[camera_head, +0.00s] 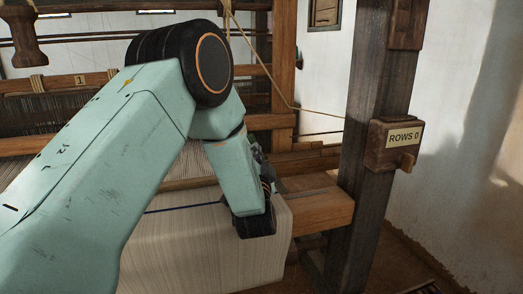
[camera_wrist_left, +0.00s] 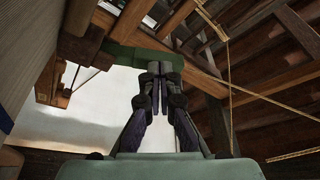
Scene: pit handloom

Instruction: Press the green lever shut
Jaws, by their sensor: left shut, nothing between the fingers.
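The green lever (camera_wrist_left: 125,54) shows in the left wrist view as a dark green bar crossing above and behind my fingertips. In the head view only a small green bit shows beside my left forearm; the rest is hidden behind my arm. My left gripper (camera_wrist_left: 154,70) is shut and empty, its fingertips pointing at the green bar and overlapping its lower edge in the picture. I cannot tell whether they touch it. In the head view the left gripper (camera_head: 258,157) is mostly hidden behind my wrist, above the cloth roll. My right gripper is not in view.
The loom's cloth beam (camera_head: 200,240) with pale cloth lies below my arm. A dark wooden post (camera_head: 360,120) with a "ROWS 0" box (camera_head: 393,146) stands to the right. A thin cord (camera_head: 262,72) hangs behind my arm. Wooden beams surround the gripper.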

